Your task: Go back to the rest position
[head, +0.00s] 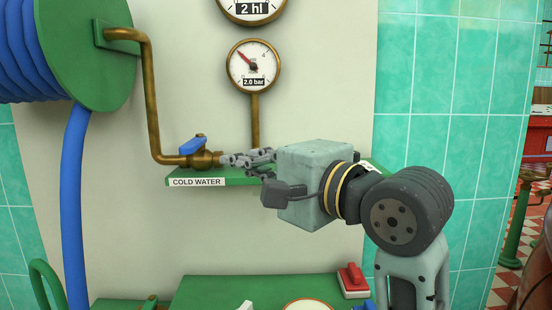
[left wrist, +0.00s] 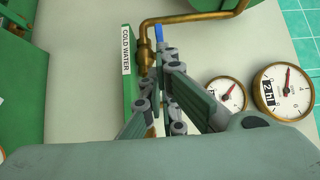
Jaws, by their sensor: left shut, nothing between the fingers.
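My left gripper (head: 229,160) is shut and empty in the head view. Its fingertips point left at the brass cold water valve (head: 205,159), very close to it. I cannot tell whether they touch it. The valve's blue handle (head: 193,145) lies tilted above the brass body, just left of the fingertips. In the left wrist view my fingers (left wrist: 167,56) come together in front of the brass pipe, with the blue handle (left wrist: 159,33) just beyond them. My right gripper is not in view.
A green shelf (head: 240,180) labelled COLD WATER lies under the valve and fingers. A pressure gauge (head: 253,67) stands above on a brass stem. A green hose reel (head: 88,45) with blue hose is at left. A red switch (head: 352,281) sits below my arm.

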